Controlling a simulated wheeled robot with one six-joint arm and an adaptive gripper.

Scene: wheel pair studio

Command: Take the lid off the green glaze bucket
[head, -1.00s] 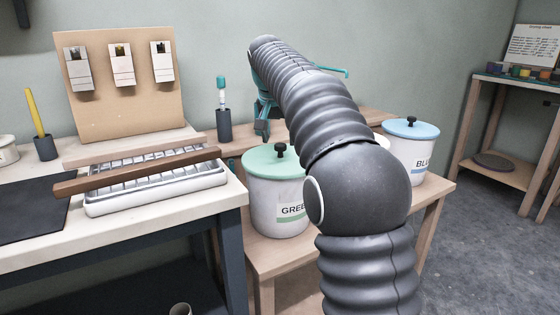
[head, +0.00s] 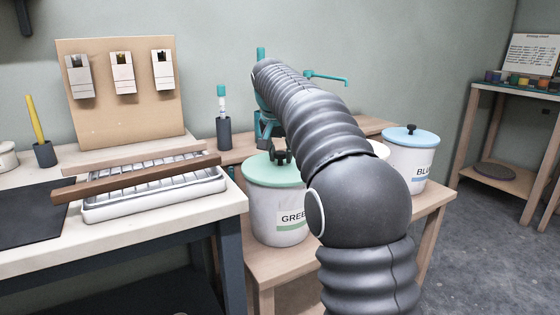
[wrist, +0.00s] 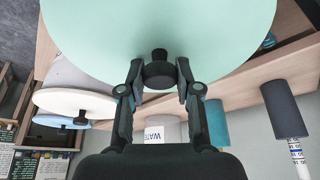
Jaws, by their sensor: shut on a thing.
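The green glaze bucket (head: 277,218) stands on a low wooden bench, its label partly readable as "GREE". Its pale green lid (head: 258,174) sits on top, level with the rim as far as I can see. My gripper (head: 279,157) is over the lid and shut on its black knob. In the wrist view, the fingers of my gripper (wrist: 158,78) are on either side of the black knob (wrist: 159,71), and the lid (wrist: 165,25) fills the top of the picture. My arm hides part of the bucket's right side.
A blue-lidded bucket (head: 409,160) stands further right on the bench (head: 438,200). A white lid (wrist: 75,103) shows between them, mostly behind my arm. A table (head: 150,230) with a metal tray (head: 150,195) and wooden bar is close on the left.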

